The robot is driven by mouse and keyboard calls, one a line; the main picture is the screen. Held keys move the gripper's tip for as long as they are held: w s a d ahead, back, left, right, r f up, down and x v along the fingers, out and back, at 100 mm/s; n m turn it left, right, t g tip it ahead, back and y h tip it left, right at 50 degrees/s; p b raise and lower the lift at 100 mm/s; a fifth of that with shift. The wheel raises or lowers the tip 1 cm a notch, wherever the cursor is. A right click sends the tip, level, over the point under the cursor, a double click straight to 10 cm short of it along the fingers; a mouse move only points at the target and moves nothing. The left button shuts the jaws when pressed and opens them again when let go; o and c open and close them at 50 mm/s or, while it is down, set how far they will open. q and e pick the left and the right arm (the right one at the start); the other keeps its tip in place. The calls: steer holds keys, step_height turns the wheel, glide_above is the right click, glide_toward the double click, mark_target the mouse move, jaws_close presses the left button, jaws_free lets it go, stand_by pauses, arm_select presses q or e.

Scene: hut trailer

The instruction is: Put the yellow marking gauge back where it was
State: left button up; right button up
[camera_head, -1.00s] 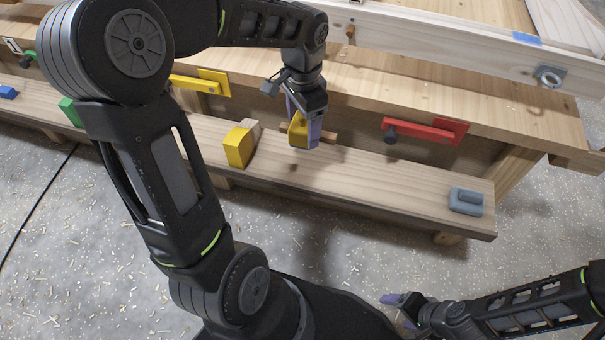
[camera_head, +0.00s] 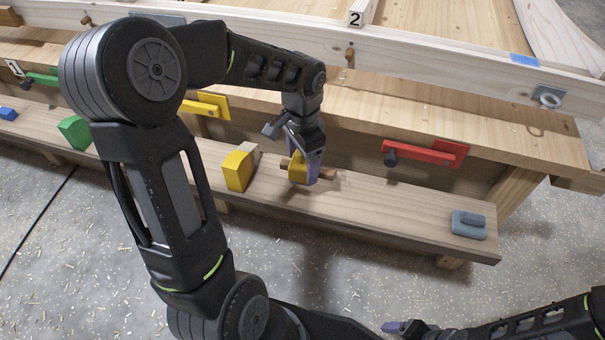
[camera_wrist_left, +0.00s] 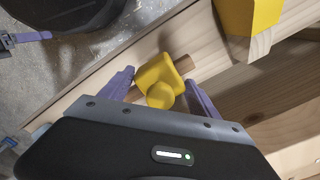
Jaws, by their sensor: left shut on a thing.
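The yellow marking gauge (camera_head: 298,174) has a yellow head on a brown wooden stem and is just over the low plank shelf, left of centre. My left gripper (camera_head: 305,172) is shut on its yellow head, with the stem sticking out to both sides. In the left wrist view the gauge (camera_wrist_left: 158,72) sits between the two purple fingers (camera_wrist_left: 160,80). I cannot tell whether it touches the shelf. My right gripper (camera_head: 400,328) is low in the head view, away from the shelf and partly cut off by the bottom edge.
The plank shelf (camera_head: 400,205) carries a yellow-faced block (camera_head: 237,171) close left of the gauge, a green block (camera_head: 75,132) and a grey-blue tool (camera_head: 468,224) at the right. Red (camera_head: 425,152) and yellow (camera_head: 213,106) pieces are on the wall behind.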

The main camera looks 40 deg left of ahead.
mark_target(302, 176)
arm_select(q)
steer(key=shift+f+b, duration=0.75)
steer(key=shift+f, duration=1.75)
steer(key=shift+f, duration=0.1)
steer(key=o, duration=1.3)
steer(key=shift+r, duration=0.55)
step_height(302, 176, up, 11)
steer(key=p, duration=0.3)
steer(key=shift+r, duration=0.1)
